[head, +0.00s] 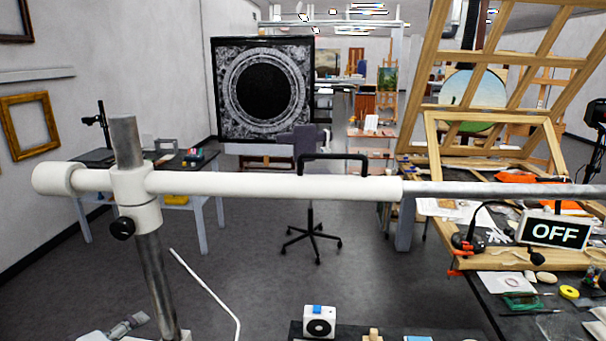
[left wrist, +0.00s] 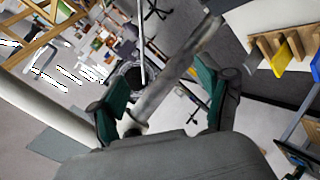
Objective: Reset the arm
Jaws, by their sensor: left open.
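In the head view a white boom arm (head: 270,185) with a bare grey metal end crosses the picture almost level. A white clamp (head: 135,190) with a black knob (head: 123,228) joins it to a slightly tilted grey metal post (head: 155,265) at left. In the left wrist view my left gripper (left wrist: 163,85) is open, its green-padded fingers apart. A grey metal rod (left wrist: 180,72) shows between them, with a white collar at its lower end; I cannot tell whether the fingers touch it. I cannot make out either gripper in the head view.
A worktable (head: 480,312) with tools and an OFF sign (head: 555,232) stands at right, below wooden frames (head: 500,60). An office chair (head: 311,238) is behind the boom. A dark ornate panel (head: 222,130) stands farther back. Grey floor (head: 260,260) is open at centre-left.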

